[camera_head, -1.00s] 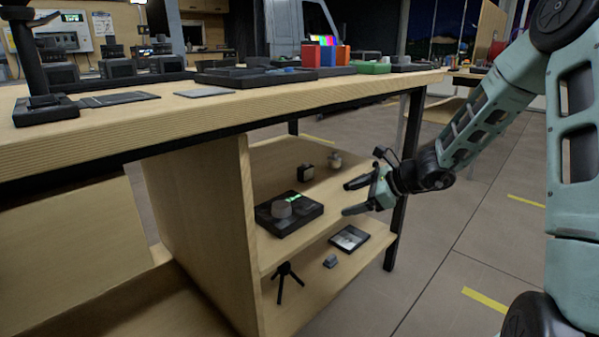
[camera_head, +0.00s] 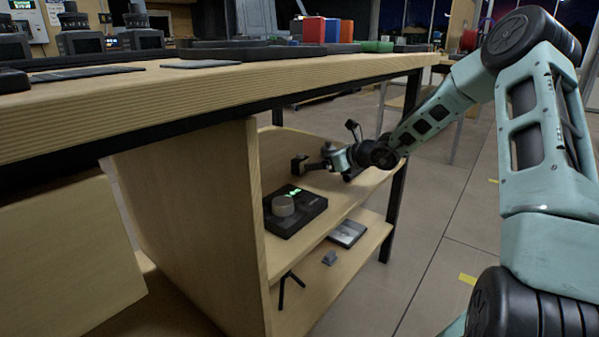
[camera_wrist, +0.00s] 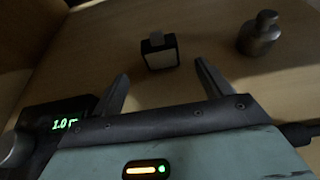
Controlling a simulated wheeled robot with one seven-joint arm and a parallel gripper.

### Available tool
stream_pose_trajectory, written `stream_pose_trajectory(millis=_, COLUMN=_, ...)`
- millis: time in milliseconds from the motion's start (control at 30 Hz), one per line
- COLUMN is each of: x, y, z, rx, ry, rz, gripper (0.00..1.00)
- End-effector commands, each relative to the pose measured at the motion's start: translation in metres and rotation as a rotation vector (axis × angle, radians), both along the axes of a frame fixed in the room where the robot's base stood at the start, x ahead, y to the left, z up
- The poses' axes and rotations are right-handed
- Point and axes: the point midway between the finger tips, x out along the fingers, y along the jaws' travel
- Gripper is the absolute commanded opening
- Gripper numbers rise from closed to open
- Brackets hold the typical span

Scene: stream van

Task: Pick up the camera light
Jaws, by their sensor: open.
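The camera light (camera_wrist: 160,54), a small black box with a pale front panel and a grey piece on top, stands on the wooden shelf. It shows in the head view (camera_head: 298,164) as a dark block just left of my gripper. My gripper (camera_wrist: 161,70) is open and empty, its two fingertips spread on either side of the light's near face but short of it. In the head view my gripper (camera_head: 330,164) reaches over the upper shelf from the right, and its fingers are partly hard to make out.
A black device with a grey knob and green display (camera_head: 296,212) sits near the shelf's front, close to my gripper's left in the wrist view (camera_wrist: 62,122). A metal cylinder (camera_wrist: 259,36) stands right of the light. The tabletop (camera_head: 230,95) overhangs the shelf.

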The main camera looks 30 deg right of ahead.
Motion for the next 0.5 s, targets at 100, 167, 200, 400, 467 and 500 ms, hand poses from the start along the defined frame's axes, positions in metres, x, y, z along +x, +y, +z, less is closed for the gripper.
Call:
stream_pose_trajectory(millis=100, x=0.020, y=0.008, z=-0.012, rx=0.001, ry=-0.002, rz=0.002, gripper=0.78)
stream_pose_trajectory(millis=167, x=0.026, y=0.010, z=-0.014, rx=0.000, ry=0.000, rz=0.002, gripper=0.78)
stream_pose_trajectory(millis=200, x=0.029, y=0.011, z=-0.015, rx=0.000, ry=-0.001, rz=0.001, gripper=0.78)
stream_pose_trajectory(millis=400, x=0.040, y=0.014, z=-0.020, rx=-0.001, ry=0.000, rz=0.001, gripper=0.78)
stream_pose_trajectory(millis=467, x=0.047, y=0.017, z=-0.025, rx=0.001, ry=-0.002, rz=0.002, gripper=0.78)
stream_pose_trajectory(millis=500, x=0.053, y=0.018, z=-0.028, rx=0.001, ry=-0.001, rz=0.001, gripper=0.78)
